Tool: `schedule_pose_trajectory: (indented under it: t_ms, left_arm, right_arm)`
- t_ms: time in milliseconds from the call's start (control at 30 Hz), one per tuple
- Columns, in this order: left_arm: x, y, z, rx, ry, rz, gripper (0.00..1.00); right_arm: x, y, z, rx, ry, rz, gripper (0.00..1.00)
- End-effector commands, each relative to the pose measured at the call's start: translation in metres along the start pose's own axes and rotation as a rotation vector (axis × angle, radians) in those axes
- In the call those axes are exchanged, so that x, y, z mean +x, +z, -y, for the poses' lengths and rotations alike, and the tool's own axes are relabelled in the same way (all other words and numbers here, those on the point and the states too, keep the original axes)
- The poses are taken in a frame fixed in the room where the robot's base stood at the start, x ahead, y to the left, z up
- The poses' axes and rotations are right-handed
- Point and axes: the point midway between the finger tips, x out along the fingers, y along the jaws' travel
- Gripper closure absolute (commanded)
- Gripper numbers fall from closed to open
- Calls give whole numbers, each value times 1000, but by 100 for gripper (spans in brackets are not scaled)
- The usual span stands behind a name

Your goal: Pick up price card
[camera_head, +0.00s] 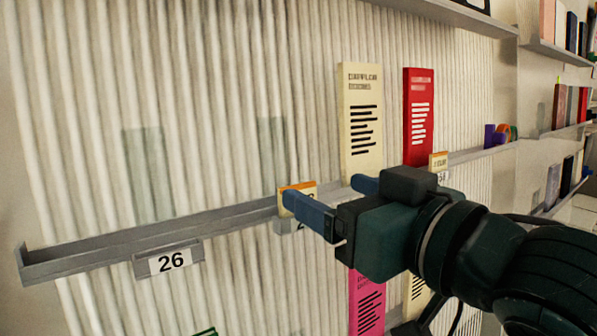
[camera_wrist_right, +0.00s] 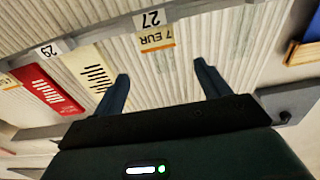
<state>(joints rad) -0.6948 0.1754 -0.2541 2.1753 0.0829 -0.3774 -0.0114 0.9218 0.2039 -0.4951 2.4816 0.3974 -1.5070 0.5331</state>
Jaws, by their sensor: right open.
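A small cream price card with an orange band (camera_head: 299,187) stands on the grey wall rail. It is partly hidden behind a finger of my right gripper (camera_head: 321,189). In the right wrist view the card, reading "7 EUR" (camera_wrist_right: 156,40), appears upside down by the "27" label (camera_wrist_right: 150,19). My right gripper (camera_wrist_right: 162,70) is open, with nothing between its fingers. In that view the card lies beyond the fingertips, roughly in line with the gap, and looks apart from them. A second price card (camera_head: 438,160) stands farther right on the rail. My left gripper is not in view.
The narrow grey rail (camera_head: 90,258) runs along the ribbed wall, with a "26" label (camera_head: 171,261) at its left. A cream booklet (camera_head: 361,120) and a red booklet (camera_head: 418,115) stand behind my gripper. A pink booklet (camera_head: 367,305) shows below. The rail's left stretch is empty.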

Motion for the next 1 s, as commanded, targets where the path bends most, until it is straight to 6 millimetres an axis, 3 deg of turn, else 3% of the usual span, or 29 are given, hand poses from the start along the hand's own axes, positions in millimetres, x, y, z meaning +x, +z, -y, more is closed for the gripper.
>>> schedule_pose_trajectory:
  t_ms: [100, 367, 700, 1000]
  left_arm:
    - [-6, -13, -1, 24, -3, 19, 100]
    - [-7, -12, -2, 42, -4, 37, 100]
    - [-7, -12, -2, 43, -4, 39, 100]
    - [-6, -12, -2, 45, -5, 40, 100]
  right_arm:
    - [5, -4, 1, -1, -2, 6, 25]
    - [9, 2, 2, -4, -5, 2, 25]
    - [53, 13, 0, -4, -5, 2, 25]
    - [59, 13, 0, -5, -5, 0, 25]
